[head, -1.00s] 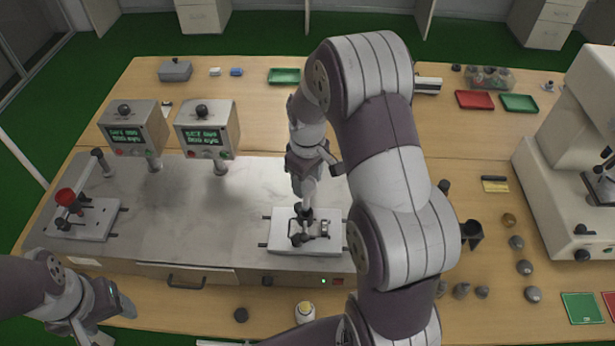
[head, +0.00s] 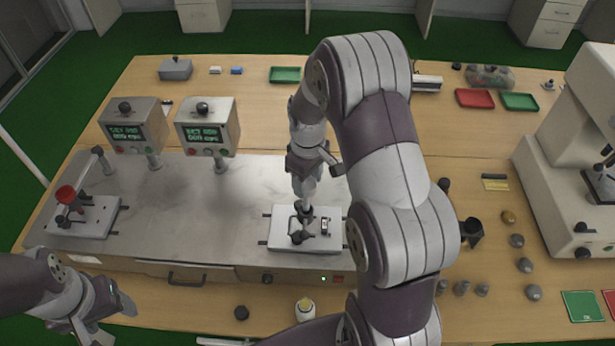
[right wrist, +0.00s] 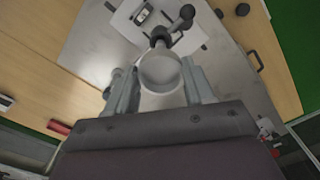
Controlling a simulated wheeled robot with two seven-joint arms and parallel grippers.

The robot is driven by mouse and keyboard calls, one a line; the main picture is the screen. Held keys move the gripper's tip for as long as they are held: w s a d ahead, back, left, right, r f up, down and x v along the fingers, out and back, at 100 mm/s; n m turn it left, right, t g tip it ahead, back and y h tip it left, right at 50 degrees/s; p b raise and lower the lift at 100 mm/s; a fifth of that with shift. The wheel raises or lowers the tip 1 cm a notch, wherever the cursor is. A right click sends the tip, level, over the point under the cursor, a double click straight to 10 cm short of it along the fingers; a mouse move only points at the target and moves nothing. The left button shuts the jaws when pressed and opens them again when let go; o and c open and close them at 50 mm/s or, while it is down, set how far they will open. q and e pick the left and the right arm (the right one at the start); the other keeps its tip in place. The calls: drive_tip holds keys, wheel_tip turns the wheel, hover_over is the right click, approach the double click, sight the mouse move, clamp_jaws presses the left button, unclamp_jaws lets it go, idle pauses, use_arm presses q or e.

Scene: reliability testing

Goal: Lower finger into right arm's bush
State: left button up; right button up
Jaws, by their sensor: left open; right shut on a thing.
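My right gripper (head: 306,198) points down over the white plate (head: 280,240) of the right station. In the right wrist view it (right wrist: 162,88) is shut on a pale round-topped piece, seemingly the finger (right wrist: 160,72). A dark arm (head: 298,236) with a knob end stands on the plate just below the gripper; it also shows in the right wrist view (right wrist: 175,27). The bush is hidden under the held piece, so I cannot tell whether the finger's tip is in it. My left gripper (head: 106,316) is open and empty at the lower left.
The left station (head: 90,228) carries a red-topped piece (head: 66,194). Two display boxes (head: 135,126) (head: 207,126) stand behind the metal bench top (head: 190,205). Several grey pieces and a white machine (head: 560,150) are at right.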

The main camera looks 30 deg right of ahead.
sight(308, 189)
drive_tip(key=shift+f+b, duration=0.4)
drive_tip(key=shift+f, duration=0.5)
drive_tip(key=shift+f+b, duration=0.35)
drive_tip(key=shift+f, duration=0.2)
drive_tip(key=shift+f+b, duration=1)
drive_tip(key=shift+f, duration=0.9)
drive_tip(key=shift+f+b, duration=0.35)
drive_tip(key=shift+f, duration=0.15)
